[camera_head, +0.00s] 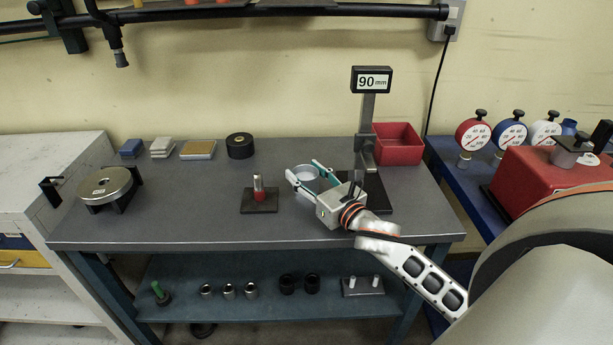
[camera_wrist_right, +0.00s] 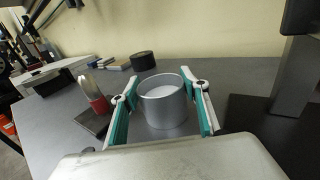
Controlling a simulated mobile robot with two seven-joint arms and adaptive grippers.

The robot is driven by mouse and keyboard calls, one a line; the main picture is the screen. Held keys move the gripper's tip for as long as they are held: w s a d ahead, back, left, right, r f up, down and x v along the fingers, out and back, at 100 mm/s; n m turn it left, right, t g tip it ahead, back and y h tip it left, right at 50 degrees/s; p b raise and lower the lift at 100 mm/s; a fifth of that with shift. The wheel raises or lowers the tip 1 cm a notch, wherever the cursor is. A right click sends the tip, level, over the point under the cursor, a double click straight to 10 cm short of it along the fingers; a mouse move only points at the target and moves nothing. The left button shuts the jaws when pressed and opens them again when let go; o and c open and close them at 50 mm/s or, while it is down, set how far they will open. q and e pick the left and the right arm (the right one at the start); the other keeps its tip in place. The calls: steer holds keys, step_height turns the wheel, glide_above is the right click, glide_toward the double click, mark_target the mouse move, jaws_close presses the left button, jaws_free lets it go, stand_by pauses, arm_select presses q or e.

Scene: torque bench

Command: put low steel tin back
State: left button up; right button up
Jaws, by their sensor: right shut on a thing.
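The low steel tin (camera_head: 305,175) is a short, silvery cylinder with a pale inside, on or just over the grey bench left of the gauge stand. It shows upright in the right wrist view (camera_wrist_right: 165,108). My right gripper (camera_head: 306,172) has its two green-padded fingers on either side of the tin and is shut on it. In the wrist view (camera_wrist_right: 160,108) the fingers flank the tin's wall. I cannot tell whether the tin's base touches the bench. My left gripper is not in view.
A stand with a "90 mm" sign (camera_head: 371,80) rises close by, a red bin (camera_head: 397,144) behind it. A small dark block with a red-and-silver pin (camera_head: 259,194) lies left of the gripper. A black roll (camera_head: 240,146) sits at the back.

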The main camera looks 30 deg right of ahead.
steer(key=shift+r, duration=0.15)
steer(key=o, duration=1.2)
steer(key=shift+f, duration=0.2)
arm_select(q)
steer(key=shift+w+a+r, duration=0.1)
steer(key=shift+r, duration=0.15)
arm_select(e)
steer(key=shift+r, duration=0.15)
steer(key=shift+s, duration=0.25)
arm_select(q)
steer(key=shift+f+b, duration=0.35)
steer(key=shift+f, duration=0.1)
arm_select(e)
steer(key=s, duration=1.1)
steer(key=shift+s, duration=0.3)
